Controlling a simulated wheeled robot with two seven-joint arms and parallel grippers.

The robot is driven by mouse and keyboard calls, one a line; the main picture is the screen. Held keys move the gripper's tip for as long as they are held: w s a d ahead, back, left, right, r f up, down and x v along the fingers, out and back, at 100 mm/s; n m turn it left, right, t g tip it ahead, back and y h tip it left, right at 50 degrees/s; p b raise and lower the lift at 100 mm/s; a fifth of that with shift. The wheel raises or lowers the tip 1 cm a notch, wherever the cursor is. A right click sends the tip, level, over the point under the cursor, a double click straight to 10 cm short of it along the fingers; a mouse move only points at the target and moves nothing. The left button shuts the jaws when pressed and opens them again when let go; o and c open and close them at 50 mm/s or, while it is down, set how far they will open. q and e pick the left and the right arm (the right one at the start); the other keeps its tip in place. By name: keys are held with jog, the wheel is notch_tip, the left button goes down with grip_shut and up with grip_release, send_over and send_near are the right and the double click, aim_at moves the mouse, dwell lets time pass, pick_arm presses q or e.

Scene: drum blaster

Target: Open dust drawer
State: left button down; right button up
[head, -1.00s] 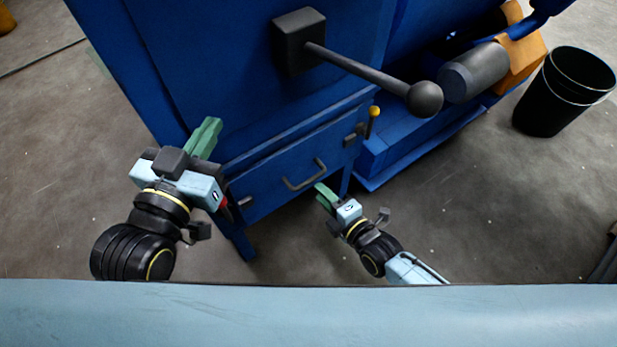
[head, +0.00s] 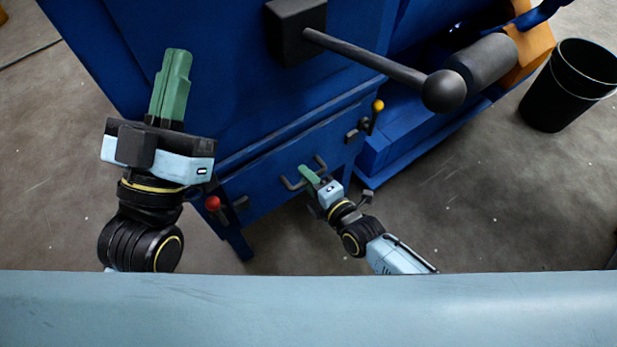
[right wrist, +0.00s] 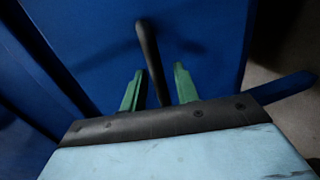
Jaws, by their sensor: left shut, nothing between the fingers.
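The dust drawer (head: 262,196) is a blue panel low on the blue machine. Its dark bar handle (head: 290,185) shows in the head view, partly hidden by my right gripper (head: 307,172). In the right wrist view, my right gripper (right wrist: 158,88) is open with its green fingers on either side of the handle (right wrist: 148,50), with visible gaps. A red-knobbed latch (head: 213,203) is at the drawer's left, and a yellow-knobbed latch (head: 377,107) at its right. My left gripper (head: 176,56) is shut and empty, in front of the machine's left part, above the drawer.
A large black lever with a ball end (head: 443,91) juts from the machine above the drawer. A dark cylinder (head: 485,60) sits behind it. A black bin (head: 567,88) stands on the floor at right. The floor in front of the drawer is otherwise clear.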

grip_shut()
jog(key=shift+s+d, duration=0.1)
